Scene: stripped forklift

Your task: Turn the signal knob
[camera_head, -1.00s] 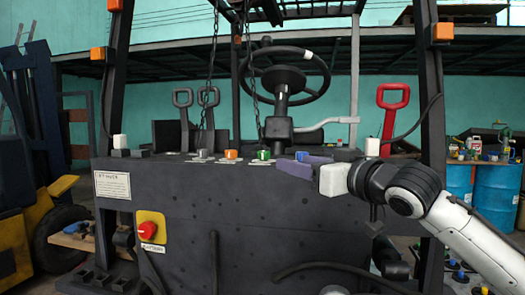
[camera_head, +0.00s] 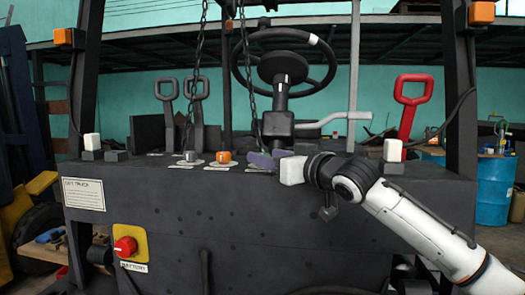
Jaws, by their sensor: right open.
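A row of small knobs stands on the top edge of the dark forklift console (camera_head: 250,210). A grey knob (camera_head: 190,157) and an orange knob (camera_head: 224,157) show, each with a white label too small to read, so I cannot tell which is the signal knob. My right gripper (camera_head: 266,158) comes in from the right, with purple fingers and a white block behind them. Its fingers are open at the spot just right of the orange knob. They hide the green knob, and I cannot tell whether they touch it. My left gripper is not in view.
Two grey levers (camera_head: 166,98) stand at left and a red-handled lever (camera_head: 412,98) at right. A red knob (camera_head: 126,247) is on the console's front.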

